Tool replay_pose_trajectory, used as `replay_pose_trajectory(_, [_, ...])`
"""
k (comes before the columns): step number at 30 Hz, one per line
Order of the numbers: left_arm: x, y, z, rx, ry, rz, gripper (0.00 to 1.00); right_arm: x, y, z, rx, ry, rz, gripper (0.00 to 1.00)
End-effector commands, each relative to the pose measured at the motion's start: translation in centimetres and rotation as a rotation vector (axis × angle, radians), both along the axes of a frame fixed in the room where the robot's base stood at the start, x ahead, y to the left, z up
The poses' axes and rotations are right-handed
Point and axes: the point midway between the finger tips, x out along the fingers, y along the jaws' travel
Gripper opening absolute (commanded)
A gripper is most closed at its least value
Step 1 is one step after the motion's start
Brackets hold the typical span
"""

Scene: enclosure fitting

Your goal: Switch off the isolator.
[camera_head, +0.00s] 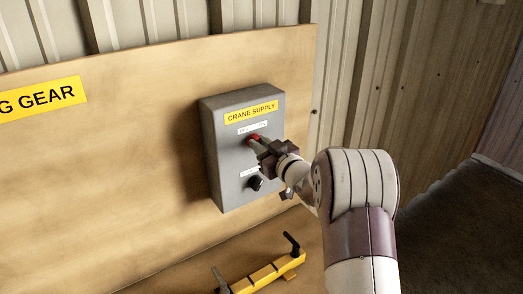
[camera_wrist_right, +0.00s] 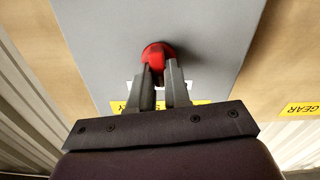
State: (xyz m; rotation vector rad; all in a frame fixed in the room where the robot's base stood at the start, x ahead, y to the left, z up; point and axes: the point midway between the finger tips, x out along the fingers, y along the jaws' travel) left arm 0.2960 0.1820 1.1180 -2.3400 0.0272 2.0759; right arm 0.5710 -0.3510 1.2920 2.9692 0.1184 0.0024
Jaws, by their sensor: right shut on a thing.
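The isolator is a grey box (camera_head: 215,150) on a wooden board, with a yellow CRANE SUPPLY label (camera_head: 251,112). Its red knob (camera_head: 253,138) sits below the label, and it also shows in the right wrist view (camera_wrist_right: 158,55). A small black knob (camera_head: 255,183) is lower on the box. My right gripper (camera_head: 259,145) is shut on the red knob, with a finger on each side in the right wrist view (camera_wrist_right: 160,72). The fingers hide part of the knob, so its exact turn is hard to tell. My left gripper is not in view.
The wooden board (camera_head: 110,150) carries a yellow sign ending in G GEAR (camera_head: 42,97). A yellow holder with dark upright handles (camera_head: 265,275) lies below the box. Corrugated metal wall (camera_head: 370,90) stands behind. Dark floor is open at the right.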

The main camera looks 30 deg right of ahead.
Motion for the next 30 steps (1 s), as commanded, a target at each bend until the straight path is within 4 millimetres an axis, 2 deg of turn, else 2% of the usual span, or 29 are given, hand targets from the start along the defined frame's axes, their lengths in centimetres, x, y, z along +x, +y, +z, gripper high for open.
replay_pose_trajectory(1, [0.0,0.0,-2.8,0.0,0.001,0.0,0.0,0.0,0.0,-1.1,-0.067,-0.018,-0.001,0.0])
replay_pose_trajectory(6, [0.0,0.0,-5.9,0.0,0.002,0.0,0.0,0.0,0.2,-0.8,-0.28,-0.035,0.0,0.0])
replay_pose_trajectory(11, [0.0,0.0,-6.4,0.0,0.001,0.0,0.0,0.0,0.2,-0.1,-0.367,-0.039,-0.001,0.0])
replay_pose_trajectory(19, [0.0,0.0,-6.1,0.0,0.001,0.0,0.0,0.0,0.2,0.2,-0.371,-0.038,0.0,0.0])
replay_pose_trajectory(20, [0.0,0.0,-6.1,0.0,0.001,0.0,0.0,0.0,0.2,0.2,-0.37,-0.038,0.0,0.27])
replay_pose_trajectory(21, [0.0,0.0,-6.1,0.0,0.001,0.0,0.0,0.0,0.2,0.1,-0.37,-0.038,0.0,0.4])
replay_pose_trajectory(22, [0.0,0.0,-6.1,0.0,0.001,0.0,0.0,0.0,0.2,0.1,-0.37,-0.037,0.0,0.43])
replay_pose_trajectory(30, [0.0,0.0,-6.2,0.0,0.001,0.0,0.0,-0.1,0.2,0.0,-0.367,-0.036,0.0,0.43])
